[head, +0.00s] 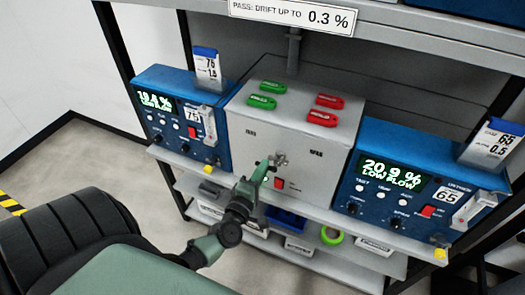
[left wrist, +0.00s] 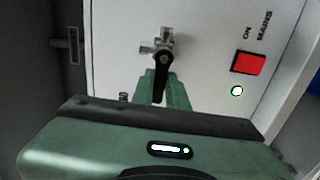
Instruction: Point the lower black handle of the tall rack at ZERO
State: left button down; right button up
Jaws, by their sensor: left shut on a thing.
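A black handle (left wrist: 163,70) is mounted on a metal valve fitting (left wrist: 147,46) on the front of a grey cabinet (left wrist: 215,25). In the left wrist view the handle runs from its pivot down between my green fingers. My left gripper (left wrist: 165,90) is shut on the handle, and the fingers hide part of its free end. In the head view the left gripper (head: 266,170) is at the valve fitting (head: 280,158), low on the cabinet front (head: 285,135). Two small labels sit higher on that front, too small to read. My right gripper is not in view.
Blue analysers stand to the left (head: 215,100) and right (head: 375,150). Green tags (head: 262,102) and red tags (head: 322,118) lie on the cabinet top.

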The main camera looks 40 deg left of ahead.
pick_arm(q)
jog(key=c, duration=1.4)
grip_release()
jog(key=b+v, duration=0.2)
jog(key=v, duration=0.6)
jog(key=shift+w, duration=0.1)
